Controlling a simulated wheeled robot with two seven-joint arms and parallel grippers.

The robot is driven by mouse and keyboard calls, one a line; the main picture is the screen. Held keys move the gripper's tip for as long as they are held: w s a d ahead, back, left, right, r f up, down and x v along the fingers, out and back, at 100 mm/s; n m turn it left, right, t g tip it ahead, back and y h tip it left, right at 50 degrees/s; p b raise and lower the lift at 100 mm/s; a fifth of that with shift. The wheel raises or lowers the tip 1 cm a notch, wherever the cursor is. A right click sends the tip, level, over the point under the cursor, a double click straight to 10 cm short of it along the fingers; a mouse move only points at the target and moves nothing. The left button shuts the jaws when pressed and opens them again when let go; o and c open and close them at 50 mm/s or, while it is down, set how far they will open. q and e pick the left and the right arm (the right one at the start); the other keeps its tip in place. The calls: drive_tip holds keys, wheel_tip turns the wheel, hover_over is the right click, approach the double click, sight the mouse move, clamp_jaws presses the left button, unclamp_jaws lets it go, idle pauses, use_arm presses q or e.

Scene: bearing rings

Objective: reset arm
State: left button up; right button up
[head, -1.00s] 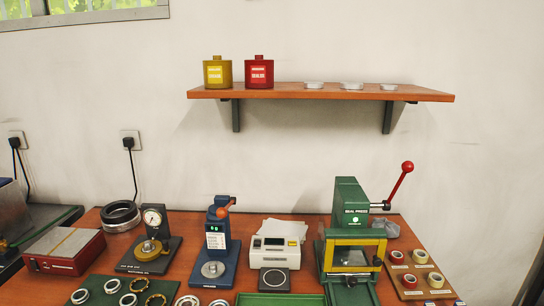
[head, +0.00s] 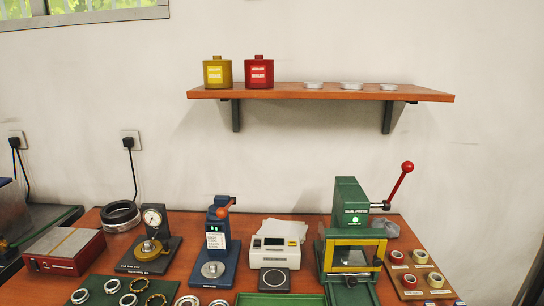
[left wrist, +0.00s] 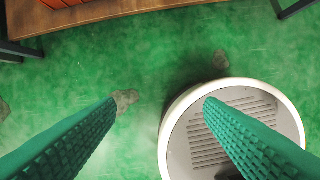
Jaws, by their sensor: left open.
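My left gripper (left wrist: 167,100) shows only in the left wrist view. Its two green ribbed fingers are wide apart with nothing between them. It hangs over a green floor, and the right finger overlaps a round white-rimmed object with a slatted grey top (left wrist: 291,105). I cannot tell for sure whether that is part of my own base. Neither arm shows in the head view, and my right gripper is in neither view.
The wooden bench (head: 105,262) carries a green seal press (head: 350,215), a dial gauge stand (head: 153,235), a blue device (head: 217,240), a white scale (head: 277,243), a red box (head: 63,250) and several rings. A wall shelf (head: 300,92) hangs above. A wooden edge (left wrist: 120,17) crosses the wrist view's top.

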use_arm(q)
drive_tip(key=s+a+f+g, duration=0.1)
drive_tip(key=s+a+f, duration=0.2)
drive_tip(key=s+f, duration=1.3)
drive_tip(key=shift+s+f, duration=0.35)
